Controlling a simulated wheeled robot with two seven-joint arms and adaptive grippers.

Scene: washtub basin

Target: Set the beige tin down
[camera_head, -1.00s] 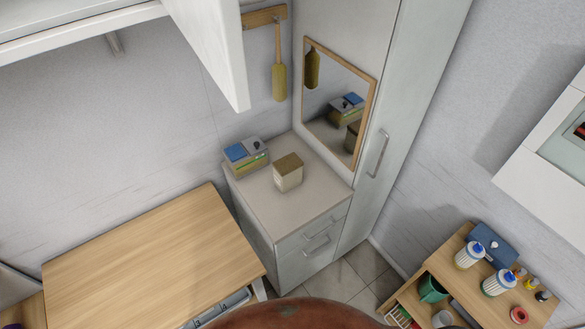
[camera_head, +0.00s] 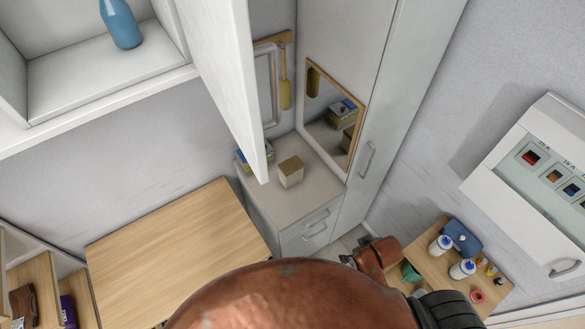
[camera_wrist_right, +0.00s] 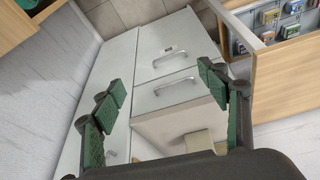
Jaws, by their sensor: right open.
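The beige tin (camera_head: 291,172) stands upright on the light top of the drawer cabinet (camera_head: 265,205), with nothing gripping it. In the right wrist view a beige block that looks like the tin (camera_wrist_right: 198,140) shows at the lower edge, partly hidden by the gripper body. My right gripper (camera_wrist_right: 165,98) has its green-padded fingers spread wide apart, with nothing between the pads. The cabinet's drawer fronts lie beyond them. My left gripper is in neither current view.
An open white cupboard door (camera_head: 225,75) hangs in front of the cabinet's left side, partly hiding a box with blue (camera_head: 243,158). A framed mirror (camera_head: 333,115) stands behind the tin. A wooden table (camera_head: 175,250) is left; a bottle shelf (camera_head: 430,265) is right.

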